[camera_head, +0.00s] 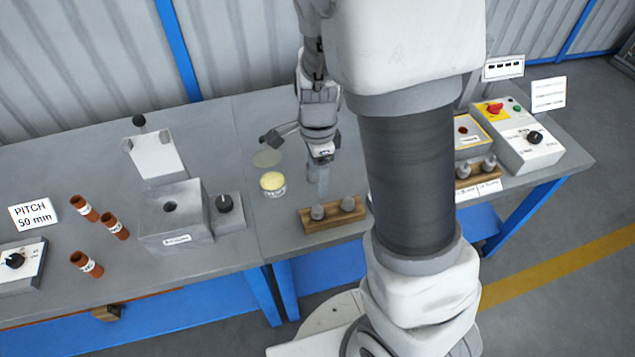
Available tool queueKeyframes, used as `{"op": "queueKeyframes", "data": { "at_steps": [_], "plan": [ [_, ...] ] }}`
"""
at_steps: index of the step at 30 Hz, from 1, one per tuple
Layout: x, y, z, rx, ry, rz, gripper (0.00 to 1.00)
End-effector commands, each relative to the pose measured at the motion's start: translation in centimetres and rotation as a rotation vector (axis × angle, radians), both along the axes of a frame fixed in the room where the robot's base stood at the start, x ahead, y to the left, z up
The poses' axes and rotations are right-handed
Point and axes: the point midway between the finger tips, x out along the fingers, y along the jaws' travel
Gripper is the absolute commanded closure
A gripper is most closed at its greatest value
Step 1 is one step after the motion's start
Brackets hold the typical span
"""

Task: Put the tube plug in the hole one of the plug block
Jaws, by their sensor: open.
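A wooden block (312,227) stands near the table's front edge, and I take it as the plug block. Two grey rounded plugs stand upright on it, a left one (317,212) and a right one (347,203). Which of them is the tube plug I cannot tell, and the holes under them are hidden. My gripper (323,186) points down just behind and above the left plug, open. The fingers are small and seen edge-on, and nothing shows between them. A second wooden block (464,183) with two similar plugs is at the right, partly hidden by my arm.
A grey block with a round hole (185,229) and a knob box (229,212) stand left of the wooden block. A yellow-topped round dish (273,184) is close to my gripper. Brown tubes (115,226) stand further left. A control box (520,140) is at right.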

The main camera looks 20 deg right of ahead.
Motion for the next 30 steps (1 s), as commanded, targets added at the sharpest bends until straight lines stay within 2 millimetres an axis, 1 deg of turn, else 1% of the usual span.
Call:
{"op": "queueKeyframes", "data": {
  "at_steps": [5, 8, 11, 12, 15, 21, 27, 30],
  "plan": [
    [-0.2, 0.2, 1.8, 0.015, -0.017, 0.046, 0.3],
    [-0.6, 0.5, 3.9, 0.038, -0.052, 0.149, 0.3],
    [-1.5, 0.8, 6.7, 0.057, -0.106, 0.306, 0.3],
    [-2.0, 0.9, 7.9, 0.06, -0.13, 0.376, 0.3],
    [-3.3, 1.1, 10.7, 0.053, -0.191, 0.548, 0.3],
    [-6.5, 1.0, 15.5, -0.023, -0.305, 0.891, 0.3],
    [-10.1, 0.6, 19.1, -0.173, -0.381, 1.217, 0.3],
    [-11.7, 0.3, 20.2, -0.257, -0.393, 1.35, 0.3]
  ]
}}
